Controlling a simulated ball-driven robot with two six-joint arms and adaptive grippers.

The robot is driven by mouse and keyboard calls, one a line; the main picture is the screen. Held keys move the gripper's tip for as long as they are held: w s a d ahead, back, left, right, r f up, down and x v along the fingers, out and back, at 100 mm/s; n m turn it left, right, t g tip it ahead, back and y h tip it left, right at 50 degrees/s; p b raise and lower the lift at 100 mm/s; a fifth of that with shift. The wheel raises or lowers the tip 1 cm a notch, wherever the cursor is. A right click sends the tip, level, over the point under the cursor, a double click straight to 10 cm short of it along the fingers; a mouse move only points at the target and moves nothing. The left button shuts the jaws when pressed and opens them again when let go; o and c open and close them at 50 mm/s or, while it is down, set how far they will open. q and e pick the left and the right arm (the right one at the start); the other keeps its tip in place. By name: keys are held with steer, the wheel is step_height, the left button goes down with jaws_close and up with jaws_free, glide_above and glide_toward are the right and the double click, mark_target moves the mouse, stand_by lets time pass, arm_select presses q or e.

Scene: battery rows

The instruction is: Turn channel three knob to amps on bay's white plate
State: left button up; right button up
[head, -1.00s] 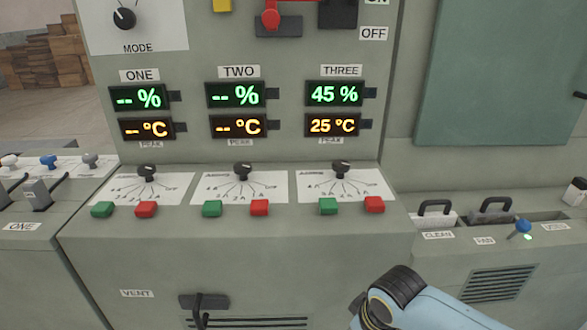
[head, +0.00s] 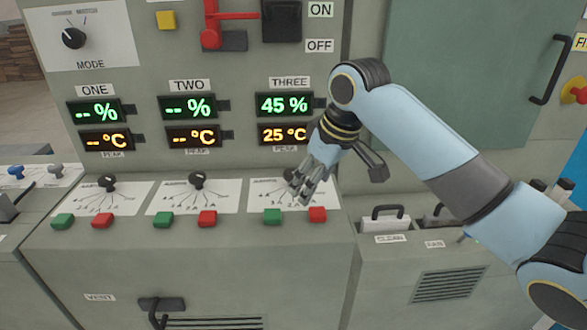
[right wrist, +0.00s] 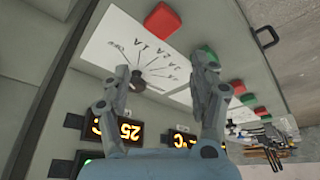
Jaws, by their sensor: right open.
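My right gripper (head: 300,190) is open and points down over the white plate (head: 260,202) of channel three. In the right wrist view, its two fingers (right wrist: 164,65) stand apart, with the dark knob (right wrist: 137,82) showing between them, closer to the left finger. Whether the fingers touch the knob cannot be told. The plate also shows there (right wrist: 108,48), with its fan of lines and "A" marks. My left gripper is out of view.
A green button (head: 272,216) and a red button (head: 317,214) sit at the plate's front edge. Channel two's knob (head: 197,180) stands to the left. The channel three displays (head: 284,104) read 45 % and 25 °C on the upright panel behind.

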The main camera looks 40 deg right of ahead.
glide_toward(292, 172)
steer(key=s, duration=0.1)
steer(key=x, duration=0.6)
steer(key=b+x, duration=0.1)
steer(key=x, duration=0.2)
steer(key=shift+w, duration=0.45)
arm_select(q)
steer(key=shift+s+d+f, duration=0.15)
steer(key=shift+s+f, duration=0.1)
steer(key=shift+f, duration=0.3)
arm_select(e)
steer(key=shift+c, duration=0.3)
